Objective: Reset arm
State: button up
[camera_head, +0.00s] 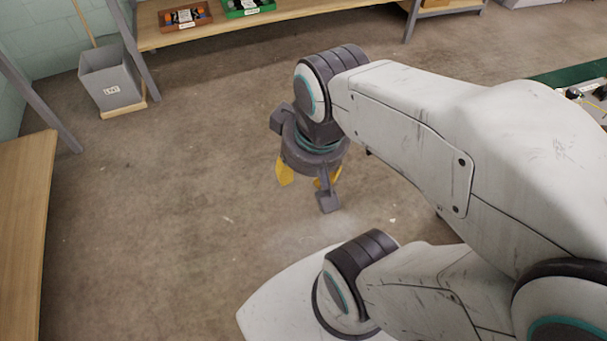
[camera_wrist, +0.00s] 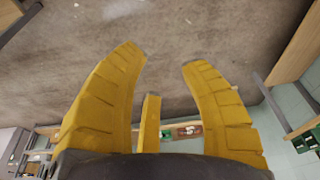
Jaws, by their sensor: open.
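My gripper (camera_head: 306,176) hangs from the end of my white arm, above the bare floor in the head view. Its yellow fingers point down, and part of them is hidden behind the gripper's own grey body. In the wrist view my gripper (camera_wrist: 166,64) shows its yellow fingers spread apart, with nothing between the tips but floor. It is open and empty and touches nothing that I can see.
A wooden shelf (camera_head: 300,24) with a red-brown tray (camera_head: 185,17) and a green tray (camera_head: 246,7) runs along the back. A wooden table (camera_head: 22,215) is at the left. The floor (camera_head: 190,190) between is clear.

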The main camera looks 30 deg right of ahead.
jog(key=shift+s+a+f+n, duration=0.3)
jog(key=shift+s+a+n, duration=0.1)
jog(key=shift+s+a, duration=0.1)
jog(key=shift+d, duration=0.1)
notch_tip(320, 180, up, 8)
jog(key=p, duration=0.7)
jog(key=shift+s+d, duration=0.1)
jog(key=shift+d, duration=0.05)
